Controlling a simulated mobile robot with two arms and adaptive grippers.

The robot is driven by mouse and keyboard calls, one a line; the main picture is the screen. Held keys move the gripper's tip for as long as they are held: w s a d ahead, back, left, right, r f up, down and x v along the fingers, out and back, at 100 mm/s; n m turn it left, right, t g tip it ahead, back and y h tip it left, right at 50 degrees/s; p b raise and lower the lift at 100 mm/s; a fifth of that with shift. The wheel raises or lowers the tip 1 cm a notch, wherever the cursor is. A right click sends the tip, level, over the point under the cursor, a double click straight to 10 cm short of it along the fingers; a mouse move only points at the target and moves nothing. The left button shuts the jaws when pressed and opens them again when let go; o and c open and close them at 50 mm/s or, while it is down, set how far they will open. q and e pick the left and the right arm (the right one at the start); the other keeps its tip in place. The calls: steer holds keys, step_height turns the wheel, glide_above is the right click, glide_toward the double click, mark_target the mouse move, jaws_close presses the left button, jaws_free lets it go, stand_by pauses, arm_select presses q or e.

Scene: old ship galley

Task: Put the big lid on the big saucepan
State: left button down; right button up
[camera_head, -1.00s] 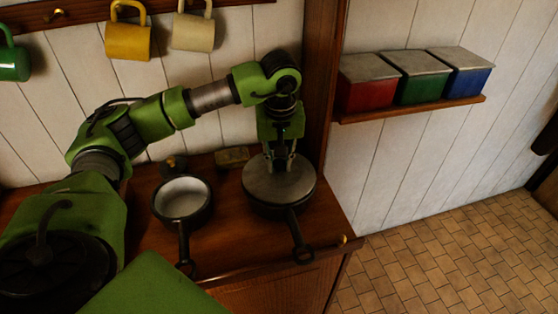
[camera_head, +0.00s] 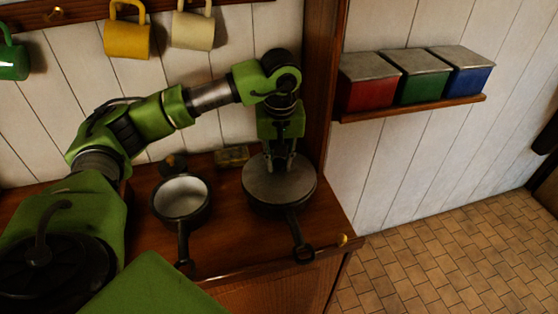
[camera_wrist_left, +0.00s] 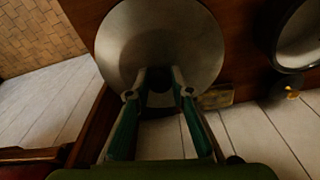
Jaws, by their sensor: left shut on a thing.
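The big lid (camera_head: 272,188) is a round grey metal disc. It lies level over the big saucepan, hiding its opening; I cannot tell whether it touches the rim all round. The big saucepan shows mainly by its dark handle (camera_head: 297,233), which points to the front of the counter. My left gripper (camera_head: 280,167) points down at the lid's middle and is shut on its knob, which the fingers mostly hide. In the left wrist view the lid (camera_wrist_left: 160,35) fills the top middle, with the fingertips (camera_wrist_left: 160,84) at its near part. My right gripper is not in view.
A smaller open saucepan (camera_head: 182,198) stands to the left on the wooden counter (camera_head: 235,250). A small dark knobbed thing (camera_head: 174,165) and a yellowish block (camera_head: 232,156) lie behind. A wooden post (camera_head: 322,90) rises at the right. Mugs (camera_head: 127,40) hang above.

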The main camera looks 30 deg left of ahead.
arm_select(q)
steer(key=shift+f+b, duration=0.4)
steer(key=shift+b, duration=0.05)
stand_by(0.6)
steer(key=c, duration=1.7)
jaws_free()
steer(key=shift+r+p, duration=2.15)
steer(key=shift+r, duration=1.35)
